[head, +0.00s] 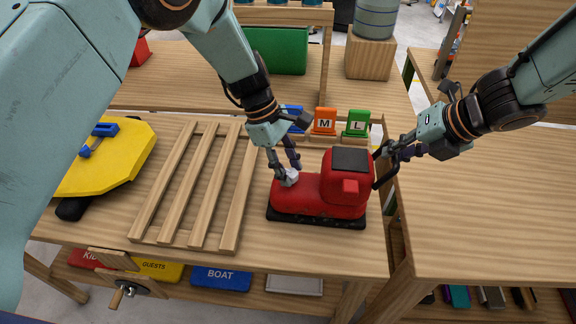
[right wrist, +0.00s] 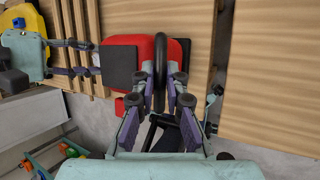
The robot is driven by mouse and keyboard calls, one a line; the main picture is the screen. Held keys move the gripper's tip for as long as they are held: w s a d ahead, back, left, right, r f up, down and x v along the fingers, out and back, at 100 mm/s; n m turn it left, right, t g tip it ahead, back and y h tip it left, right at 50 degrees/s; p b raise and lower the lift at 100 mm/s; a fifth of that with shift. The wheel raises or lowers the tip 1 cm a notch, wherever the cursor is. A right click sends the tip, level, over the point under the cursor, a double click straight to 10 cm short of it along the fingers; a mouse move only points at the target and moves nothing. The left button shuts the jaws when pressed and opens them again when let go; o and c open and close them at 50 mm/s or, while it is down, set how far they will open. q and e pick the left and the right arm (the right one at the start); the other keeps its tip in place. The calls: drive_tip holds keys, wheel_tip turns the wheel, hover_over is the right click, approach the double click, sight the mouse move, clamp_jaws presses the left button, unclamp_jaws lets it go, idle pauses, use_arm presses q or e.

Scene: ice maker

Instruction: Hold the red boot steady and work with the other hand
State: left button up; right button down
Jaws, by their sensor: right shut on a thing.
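The red boot (head: 318,197) stands upright on a black sole at the right part of the wooden table, toe to the left. Its black top (right wrist: 121,66) shows in the right wrist view. My right gripper (head: 384,158) is shut on the black loop (right wrist: 160,72) at the boot's heel side. My left gripper (head: 287,174) points down at the toe, its fingers apart. A small whitish thing (head: 291,176) shows by its fingertips on the toe; I cannot tell whether they touch it.
A slatted wooden rack (head: 203,193) lies left of the boot. A yellow board (head: 115,160) with a blue handle is further left. An orange M block (head: 324,121) and a green L block (head: 357,123) stand behind. The table at right (head: 480,210) is clear on top.

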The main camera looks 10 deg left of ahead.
use_arm(q)
clamp_jaws()
drive_tip(key=shift+s+n+t, duration=0.1)
drive_tip(key=shift+n+t, duration=0.55)
drive_tip(key=shift+n, duration=1)
drive_tip(key=shift+s+n+t, duration=0.1)
drive_tip(key=shift+n+t, duration=0.55)
drive_tip(key=shift+n, duration=1)
drive_tip(key=shift+o, duration=2.1)
unclamp_jaws()
drive_tip(key=shift+r, duration=0.1)
